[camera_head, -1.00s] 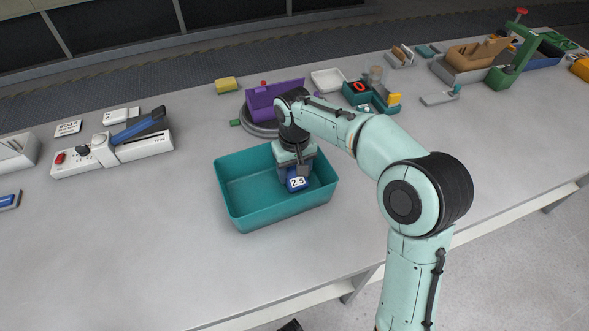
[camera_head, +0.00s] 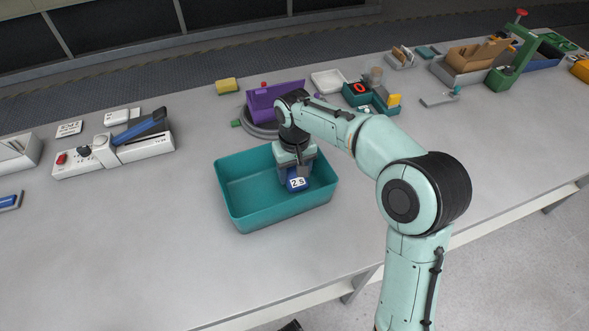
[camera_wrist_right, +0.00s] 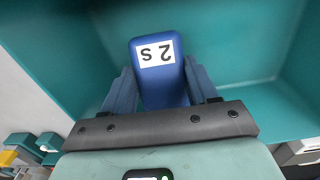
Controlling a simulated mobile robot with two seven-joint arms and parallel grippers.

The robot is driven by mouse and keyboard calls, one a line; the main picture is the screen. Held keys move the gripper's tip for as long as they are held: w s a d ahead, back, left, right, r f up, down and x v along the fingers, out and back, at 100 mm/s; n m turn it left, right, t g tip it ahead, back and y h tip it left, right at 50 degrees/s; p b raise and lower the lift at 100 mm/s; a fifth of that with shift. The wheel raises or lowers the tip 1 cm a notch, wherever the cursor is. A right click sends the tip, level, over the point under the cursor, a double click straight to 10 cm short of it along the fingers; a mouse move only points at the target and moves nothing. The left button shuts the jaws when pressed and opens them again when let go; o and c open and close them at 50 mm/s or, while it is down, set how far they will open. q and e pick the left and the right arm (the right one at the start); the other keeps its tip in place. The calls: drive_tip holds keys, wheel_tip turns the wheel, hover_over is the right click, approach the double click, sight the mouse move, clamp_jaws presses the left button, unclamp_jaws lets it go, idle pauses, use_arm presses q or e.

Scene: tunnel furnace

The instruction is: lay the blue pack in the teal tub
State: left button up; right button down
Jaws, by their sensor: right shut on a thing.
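The teal tub (camera_head: 238,198) stands on the grey table near the middle of the head view; its walls also fill much of the right wrist view (camera_wrist_right: 245,40). The blue pack (camera_head: 297,184) has a white label reading "2 S" and is inside the tub's outline at its right side. In the right wrist view the blue pack (camera_wrist_right: 160,85) sits between both fingers. My right gripper (camera_head: 298,172) points down into the tub and is shut on the pack. I cannot tell whether the pack touches the tub floor. My left gripper is not in view.
A purple bin (camera_head: 262,103) on a round grey base stands just behind the tub. A white device with a blue lever (camera_head: 138,128) is at left. A teal tray (camera_head: 372,98) and a green press (camera_head: 508,68) are at back right.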

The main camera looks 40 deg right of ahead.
sight(294, 173)
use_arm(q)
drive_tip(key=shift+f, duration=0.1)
use_arm(e)
drive_tip(key=shift+f, duration=0.2)
unclamp_jaws()
idle(0.5)
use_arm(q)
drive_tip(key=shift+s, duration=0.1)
use_arm(e)
wheel_tip(294, 173, up, 5)
drive_tip(key=p, duration=0.3)
drive_tip(key=shift+f+p, duration=0.15)
drive_tip(key=shift+p, duration=0.25)
drive_tip(key=shift+r+p, duration=1.3)
drive_tip(key=shift+r, duration=0.5)
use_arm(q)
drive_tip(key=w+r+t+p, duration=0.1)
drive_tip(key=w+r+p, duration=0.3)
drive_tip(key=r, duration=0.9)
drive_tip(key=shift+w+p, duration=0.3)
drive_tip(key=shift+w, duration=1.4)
use_arm(e)
wheel_tip(294, 173, up, 8)
drive_tip(key=shift+f, duration=0.2)
